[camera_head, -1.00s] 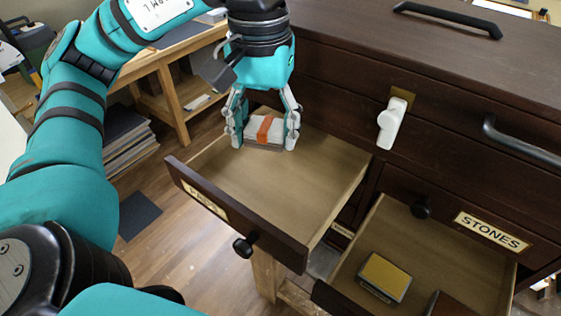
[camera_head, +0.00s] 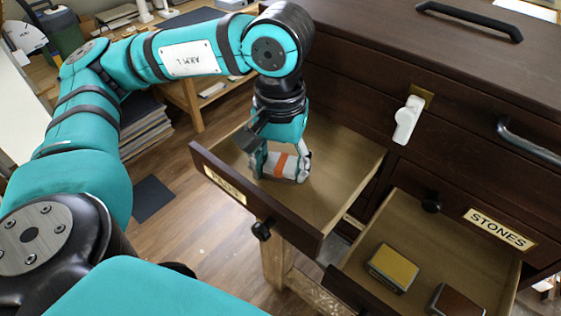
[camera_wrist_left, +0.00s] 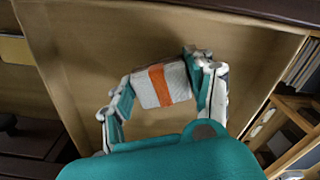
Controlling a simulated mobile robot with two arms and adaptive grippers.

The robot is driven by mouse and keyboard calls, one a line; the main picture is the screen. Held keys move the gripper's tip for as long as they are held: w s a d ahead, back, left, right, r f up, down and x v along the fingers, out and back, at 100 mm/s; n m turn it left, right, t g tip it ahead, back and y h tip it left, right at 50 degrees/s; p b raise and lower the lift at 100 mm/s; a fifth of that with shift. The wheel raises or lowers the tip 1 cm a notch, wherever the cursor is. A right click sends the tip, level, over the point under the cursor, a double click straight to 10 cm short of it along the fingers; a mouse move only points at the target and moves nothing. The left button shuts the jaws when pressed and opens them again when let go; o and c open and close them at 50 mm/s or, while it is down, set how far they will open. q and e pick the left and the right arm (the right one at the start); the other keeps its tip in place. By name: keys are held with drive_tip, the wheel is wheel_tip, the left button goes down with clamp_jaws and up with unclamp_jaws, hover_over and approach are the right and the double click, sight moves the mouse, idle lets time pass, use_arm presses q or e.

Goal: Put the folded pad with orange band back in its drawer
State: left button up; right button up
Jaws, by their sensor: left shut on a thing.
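The folded pad with orange band (camera_head: 281,165) is pale grey-white with an orange strip across its middle. My left gripper (camera_head: 281,170) is shut on it, one finger at each end. The pad is inside the left open drawer (camera_head: 335,170), near that drawer's left side. In the left wrist view the pad (camera_wrist_left: 162,86) sits between the fingers above the bare drawer bottom. I cannot tell whether it touches the bottom. The drawer's front label is partly hidden by glare and angle. My right gripper is not in view.
A second open drawer labelled STONES (camera_head: 497,228) is at the lower right. It holds a yellow-topped block (camera_head: 392,266) and a brown block (camera_head: 457,301). A white handle-like piece (camera_head: 407,120) hangs on the dark cabinet (camera_head: 355,60). The left drawer is otherwise bare.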

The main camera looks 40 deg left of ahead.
sight(281, 164)
use_arm(q)
drive_tip(key=o, duration=1)
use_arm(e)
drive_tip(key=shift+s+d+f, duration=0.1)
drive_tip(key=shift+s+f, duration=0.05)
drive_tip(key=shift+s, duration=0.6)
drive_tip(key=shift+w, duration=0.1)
use_arm(q)
drive_tip(key=shift+r, duration=0.35)
wheel_tip(281, 164, up, 5)
drive_tip(key=shift+b, duration=0.55)
wheel_tip(281, 164, up, 6)
drive_tip(key=shift+s+r+p, duration=0.1)
drive_tip(key=shift+r+p, duration=0.15)
drive_tip(key=shift+p, duration=0.1)
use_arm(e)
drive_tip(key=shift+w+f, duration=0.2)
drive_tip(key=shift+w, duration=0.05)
